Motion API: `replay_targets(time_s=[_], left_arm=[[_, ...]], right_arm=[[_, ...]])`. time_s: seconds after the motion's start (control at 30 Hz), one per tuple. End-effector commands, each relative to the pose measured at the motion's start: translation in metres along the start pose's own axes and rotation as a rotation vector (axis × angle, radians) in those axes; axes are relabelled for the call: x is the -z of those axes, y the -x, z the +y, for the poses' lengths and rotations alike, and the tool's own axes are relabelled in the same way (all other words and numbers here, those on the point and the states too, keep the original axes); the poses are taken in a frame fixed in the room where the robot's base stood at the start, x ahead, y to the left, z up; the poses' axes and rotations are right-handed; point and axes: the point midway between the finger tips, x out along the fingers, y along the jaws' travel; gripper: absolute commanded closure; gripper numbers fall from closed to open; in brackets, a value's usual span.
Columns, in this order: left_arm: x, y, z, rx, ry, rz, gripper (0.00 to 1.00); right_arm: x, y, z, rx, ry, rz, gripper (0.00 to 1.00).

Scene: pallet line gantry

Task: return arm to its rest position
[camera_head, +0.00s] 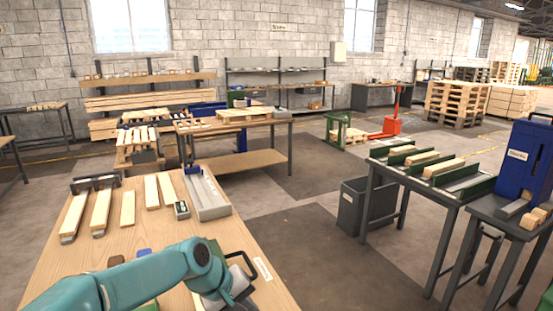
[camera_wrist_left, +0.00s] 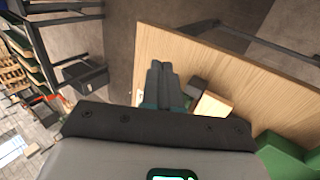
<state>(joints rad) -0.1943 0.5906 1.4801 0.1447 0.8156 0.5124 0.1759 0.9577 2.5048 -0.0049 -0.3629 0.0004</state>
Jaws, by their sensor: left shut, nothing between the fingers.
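My left gripper (camera_wrist_left: 161,67) shows in the left wrist view with its two grey fingers together and nothing between them. It is over the light wooden workbench (camera_wrist_left: 230,75), close to a small dark block and a pale wooden block (camera_wrist_left: 211,105). In the head view my teal left arm comes in from the lower left and reaches across the near part of the bench (camera_head: 60,262). Its wrist is bent near the bench's right side, and the fingertips are hard to make out there. My right gripper is in neither view.
Several pale wood strips (camera_head: 127,208) lie on the bench, beside a grey metal channel tray (camera_head: 212,197) and a small dark box (camera_head: 181,210). Green objects (camera_wrist_left: 280,150) sit near the gripper.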

Motion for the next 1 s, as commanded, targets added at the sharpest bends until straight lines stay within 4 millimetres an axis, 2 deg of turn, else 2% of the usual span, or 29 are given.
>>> replay_targets(time_s=[0.23, 0.37, 0.47, 0.57, 0.63, 0.73, 0.8, 0.9, 1.0], left_arm=[[-0.005, -0.054, -0.055, 0.056, -0.017, -0.002, 1.0], [-0.018, -0.087, -0.093, 0.091, -0.035, -0.009, 1.0], [-0.036, -0.114, -0.131, 0.123, -0.056, -0.02, 1.0], [-0.069, -0.144, -0.183, 0.162, -0.087, -0.044, 1.0], [-0.102, -0.162, -0.223, 0.187, -0.118, -0.068, 1.0], [-0.153, -0.175, -0.268, 0.207, -0.165, -0.099, 1.0], [-0.183, -0.176, -0.288, 0.211, -0.192, -0.118, 1.0], [-0.213, -0.174, -0.305, 0.211, -0.22, -0.135, 1.0], [-0.226, -0.172, -0.311, 0.209, -0.233, -0.14, 1.0]], right_arm=[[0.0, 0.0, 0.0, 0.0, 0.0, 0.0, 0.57], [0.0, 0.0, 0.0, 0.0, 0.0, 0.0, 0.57], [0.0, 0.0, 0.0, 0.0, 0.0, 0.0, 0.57], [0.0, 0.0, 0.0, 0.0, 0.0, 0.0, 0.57], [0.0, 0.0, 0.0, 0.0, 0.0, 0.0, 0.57], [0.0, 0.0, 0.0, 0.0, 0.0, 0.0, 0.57], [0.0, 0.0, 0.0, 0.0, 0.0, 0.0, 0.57], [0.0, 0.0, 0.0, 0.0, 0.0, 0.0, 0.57], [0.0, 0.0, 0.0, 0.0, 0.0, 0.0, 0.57]])
